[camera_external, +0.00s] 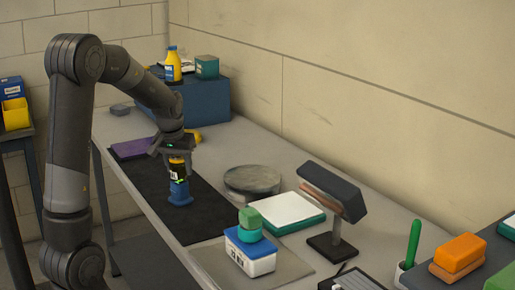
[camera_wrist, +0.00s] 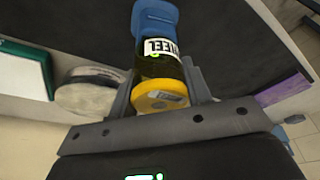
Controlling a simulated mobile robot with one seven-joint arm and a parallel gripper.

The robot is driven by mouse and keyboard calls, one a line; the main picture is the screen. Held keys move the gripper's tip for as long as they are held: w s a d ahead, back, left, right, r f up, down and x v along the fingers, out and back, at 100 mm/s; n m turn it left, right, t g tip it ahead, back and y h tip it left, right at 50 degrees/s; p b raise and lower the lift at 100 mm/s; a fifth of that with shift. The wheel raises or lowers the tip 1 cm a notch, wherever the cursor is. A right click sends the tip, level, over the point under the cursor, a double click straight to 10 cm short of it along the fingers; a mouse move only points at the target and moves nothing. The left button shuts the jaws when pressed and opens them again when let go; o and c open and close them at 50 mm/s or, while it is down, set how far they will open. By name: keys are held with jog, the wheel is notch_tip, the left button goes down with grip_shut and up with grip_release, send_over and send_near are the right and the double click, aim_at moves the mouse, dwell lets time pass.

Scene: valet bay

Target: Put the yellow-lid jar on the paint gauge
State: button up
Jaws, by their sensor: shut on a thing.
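My gripper (camera_external: 175,150) points down over the black mat (camera_external: 206,213) and is shut on the yellow-lid jar (camera_external: 177,168). In the wrist view the jar's yellow lid (camera_wrist: 160,97) faces the camera between the fingers, with a dark body and a white label beyond it. A blue piece (camera_external: 180,192) is directly below the jar; it also shows in the wrist view (camera_wrist: 155,18). The jar seems to meet it, but I cannot tell whether they are joined. No thing is clearly marked as the paint gauge.
A round grey disc (camera_external: 252,180), a white-topped green case (camera_external: 283,212) and a dark tilted-head stand (camera_external: 332,205) are to the right. A blue-and-white box (camera_external: 250,252) bears green pieces. A purple pad (camera_external: 132,148) and yellow item (camera_external: 194,135) lie behind. The mat's front is clear.

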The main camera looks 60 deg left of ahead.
jog(key=shift+f, duration=0.25)
jog(key=shift+f, duration=0.15)
jog(key=o, duration=1)
jog(key=shift+c, duration=0.2)
jog(key=v, duration=1.2)
jog(key=shift+r, duration=0.2)
jog(key=shift+d, duration=0.1)
